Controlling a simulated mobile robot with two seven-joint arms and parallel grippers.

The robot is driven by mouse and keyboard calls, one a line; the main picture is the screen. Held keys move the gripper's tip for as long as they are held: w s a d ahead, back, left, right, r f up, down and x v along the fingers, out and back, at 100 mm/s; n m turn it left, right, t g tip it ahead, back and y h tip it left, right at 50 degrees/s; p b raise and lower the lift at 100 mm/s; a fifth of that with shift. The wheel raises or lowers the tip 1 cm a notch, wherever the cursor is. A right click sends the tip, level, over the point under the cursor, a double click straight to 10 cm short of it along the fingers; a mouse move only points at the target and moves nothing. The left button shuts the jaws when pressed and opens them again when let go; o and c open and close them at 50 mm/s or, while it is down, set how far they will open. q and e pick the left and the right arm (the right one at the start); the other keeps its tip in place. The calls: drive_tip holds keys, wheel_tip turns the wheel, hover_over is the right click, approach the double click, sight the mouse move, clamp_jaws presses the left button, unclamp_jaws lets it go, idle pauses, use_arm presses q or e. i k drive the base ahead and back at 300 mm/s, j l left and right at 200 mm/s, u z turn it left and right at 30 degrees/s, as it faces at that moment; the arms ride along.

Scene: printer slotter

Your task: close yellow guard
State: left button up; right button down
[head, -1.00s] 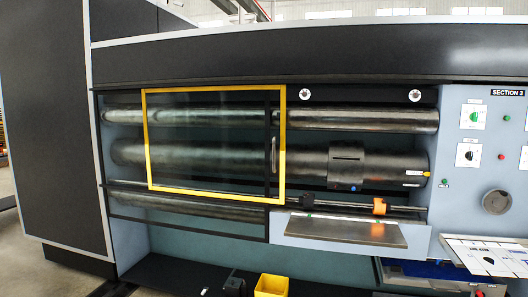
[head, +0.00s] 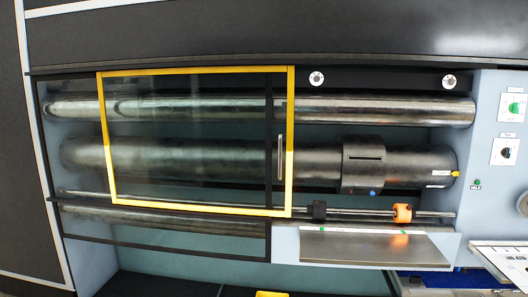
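The yellow guard (head: 292,110) is a yellow-framed clear panel in front of the machine's rollers. It covers the left and middle part of the roller bay, and the right part of the bay is uncovered. A vertical metal handle (head: 281,157) sits near the frame's right edge. Neither of my grippers is in the head view.
Behind and right of the guard are an upper roller (head: 390,110) and a lower roller with a dark collar (head: 363,165). A metal shelf (head: 375,247) juts out below.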

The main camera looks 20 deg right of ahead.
sight(289, 106)
drive_tip(key=i+j, duration=0.2)
drive_tip(key=i, duration=0.15)
drive_tip(key=i+j, duration=0.15)
drive_tip(key=i, duration=0.25)
drive_tip(key=i+j+z, duration=0.1)
drive_tip(key=i, duration=0.25)
drive_tip(key=j, duration=0.1)
